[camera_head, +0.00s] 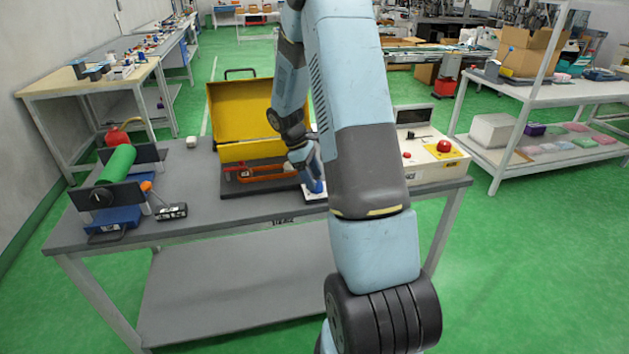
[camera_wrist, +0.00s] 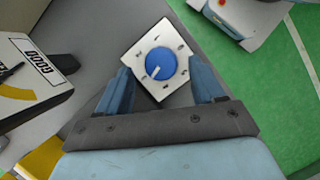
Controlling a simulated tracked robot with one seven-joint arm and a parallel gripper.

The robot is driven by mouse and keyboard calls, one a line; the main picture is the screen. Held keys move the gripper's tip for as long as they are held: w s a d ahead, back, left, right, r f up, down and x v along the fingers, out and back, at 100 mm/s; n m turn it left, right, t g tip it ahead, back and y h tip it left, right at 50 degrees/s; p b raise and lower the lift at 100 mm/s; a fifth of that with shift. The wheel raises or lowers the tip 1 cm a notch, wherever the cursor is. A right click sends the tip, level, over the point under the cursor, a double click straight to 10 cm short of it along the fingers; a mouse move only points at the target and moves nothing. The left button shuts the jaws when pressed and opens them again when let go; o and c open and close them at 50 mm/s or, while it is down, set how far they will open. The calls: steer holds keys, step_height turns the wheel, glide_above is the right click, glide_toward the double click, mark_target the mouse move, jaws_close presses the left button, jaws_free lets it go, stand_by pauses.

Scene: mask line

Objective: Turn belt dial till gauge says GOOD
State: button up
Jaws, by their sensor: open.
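The belt dial (camera_wrist: 160,64) is a round blue knob with a white pointer mark, on a square white plate (camera_wrist: 160,92) with small dark marks. The pointer mark runs to the lower left in the wrist view. My gripper (camera_wrist: 159,68) is open, its two blue fingers on either side of the knob and apart from it in the picture. It also shows in the head view (camera_head: 312,178), low over the table. The gauge (camera_wrist: 40,72) is at the left edge of the wrist view, partly cut off. "GOOD" and a yellow band show; its needle's exact reading is unclear.
A yellow case (camera_head: 240,112) stands open behind and left of my gripper. A white control box (camera_head: 432,160) with a red button stands on the right. A green roller (camera_head: 117,165) is at the table's left. Bare grey tabletop (camera_head: 200,180) lies between roller and case.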

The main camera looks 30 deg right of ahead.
steer(key=v, duration=1.1)
steer(key=shift+r, duration=0.35)
steer(key=shift+a, duration=0.1)
steer(key=s+a+r+m+t+y, duration=0.1)
steer(key=s+a+r+m+t, duration=0.1)
steer(key=s+a+r, duration=0.35)
steer(key=s+a+r+m+t, duration=0.2)
steer(key=s+a+r, duration=0.1)
steer(key=s+r, duration=0.5)
steer(key=s+a+r+m+t+y, duration=0.1)
steer(key=s+a+r+m+t, duration=0.1)
steer(key=s, duration=0.6)
steer(key=s+a+r+m+t+y, duration=0.1)
steer(key=s+a+r+m+t, duration=0.1)
steer(key=s, duration=0.6)
steer(key=shift+s+a+r+m+t, duration=0.45)
steer(key=shift+a+r, duration=0.3)
steer(key=shift+a, duration=0.3)
